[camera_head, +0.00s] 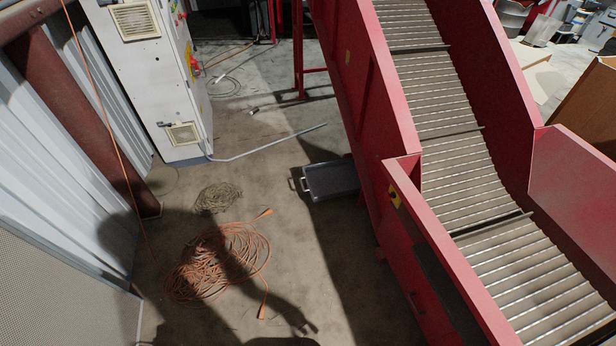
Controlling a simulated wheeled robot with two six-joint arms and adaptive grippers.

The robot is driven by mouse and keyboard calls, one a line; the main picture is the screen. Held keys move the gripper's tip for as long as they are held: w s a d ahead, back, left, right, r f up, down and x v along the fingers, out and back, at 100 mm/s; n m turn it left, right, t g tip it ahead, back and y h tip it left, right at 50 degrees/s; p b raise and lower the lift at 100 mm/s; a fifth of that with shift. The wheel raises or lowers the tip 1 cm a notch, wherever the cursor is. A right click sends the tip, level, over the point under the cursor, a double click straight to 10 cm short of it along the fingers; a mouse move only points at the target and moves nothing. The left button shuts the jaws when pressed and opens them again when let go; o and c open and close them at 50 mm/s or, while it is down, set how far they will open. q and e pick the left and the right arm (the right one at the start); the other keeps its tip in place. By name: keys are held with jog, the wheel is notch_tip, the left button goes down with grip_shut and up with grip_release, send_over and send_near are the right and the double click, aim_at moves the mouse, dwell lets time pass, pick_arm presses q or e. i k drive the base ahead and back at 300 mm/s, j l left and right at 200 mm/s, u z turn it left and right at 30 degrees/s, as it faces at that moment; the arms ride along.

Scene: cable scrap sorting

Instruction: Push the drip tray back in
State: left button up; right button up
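The drip tray (333,180) is a shallow dark grey metal tray on the concrete floor, in the middle of the head view. It sticks out to the left from beneath the red conveyor (372,110). Its handle (293,184) is at its left end, facing away from the conveyor. The tray's right end meets the conveyor's side, and whatever lies under the conveyor is hidden. Neither of my grippers is in view; only a shadow with arm-like shapes falls on the floor at the bottom.
A tangled orange cable (222,262) and a coiled tan rope (217,197) lie on the floor left of the tray. A grey pipe (265,145) lies behind it, near a white cabinet (160,80). Bare floor (315,245) lies in front of the tray.

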aim_at(327, 180)
jog(key=i+j+z, duration=0.2)
jog(key=i+j, duration=0.15)
jog(key=i, duration=0.45)
jog(key=i+j+z, duration=0.2)
jog(key=i+j, duration=0.3)
jog(key=i, duration=0.3)
jog(key=i+j+z, duration=0.2)
jog(key=i+j, duration=0.4)
jog(key=i, duration=0.15)
